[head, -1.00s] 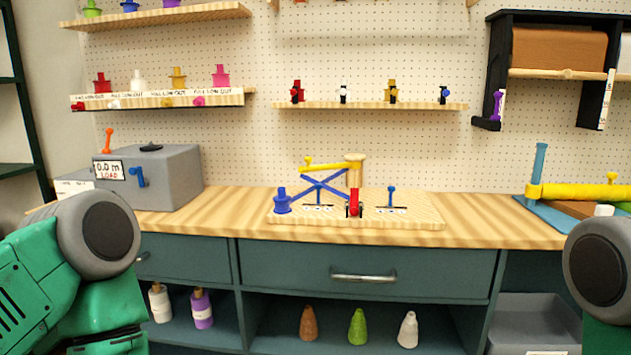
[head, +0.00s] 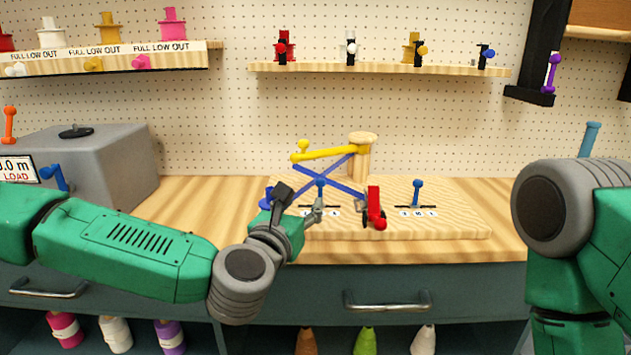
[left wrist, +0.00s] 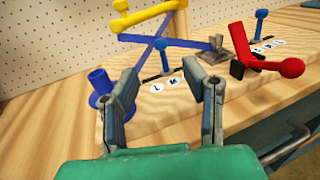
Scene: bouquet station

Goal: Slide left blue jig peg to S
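The left blue jig peg (head: 320,188) stands upright in a dark slot on the wooden jig board (head: 450,225). It also shows in the left wrist view (left wrist: 162,58), ahead of the fingertips. My left gripper (head: 300,204) is open at the board's front left. In the left wrist view its fingers (left wrist: 160,82) are spread, with the peg appearing between and beyond them; I cannot tell whether either touches it. Labels L and M (left wrist: 172,83) show beside the slot; no S is readable, and the right finger covers part of that row. My right gripper is out of view.
A second blue peg (head: 417,190) stands in the right slot. A red lever (head: 375,204) is between the slots. Crossed blue bars (head: 345,184) and a yellow arm (head: 325,154) on a wooden post (head: 362,160) stand behind. A blue spool (left wrist: 99,82) is left of the fingers.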

